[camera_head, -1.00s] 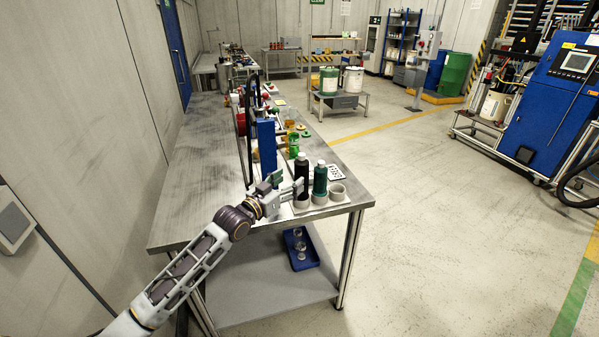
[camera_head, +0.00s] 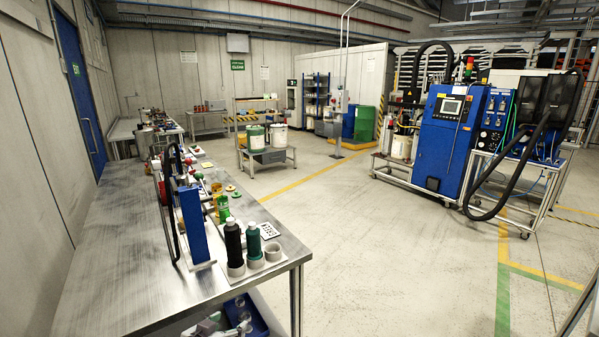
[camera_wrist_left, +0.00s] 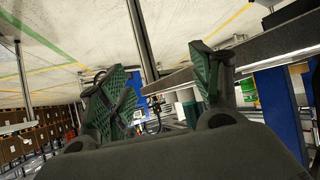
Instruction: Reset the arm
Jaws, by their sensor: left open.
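My left gripper (camera_wrist_left: 158,80) is open and empty in the left wrist view, its green-padded fingers spread apart. The wrist view is tilted, with the table edge (camera_wrist_left: 270,42) close beyond the fingers. In the head view a pale shape at the bottom edge, below the table front, may be part of my left arm. A black bottle (camera_head: 233,243) and a dark green bottle (camera_head: 253,241) stand upright in grey ring holders near the table's front right corner, with no gripper on them. My right gripper is not in view.
The metal table (camera_head: 110,260) is bare on its left side. A blue bin (camera_head: 243,312) is below. The floor to the right is open.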

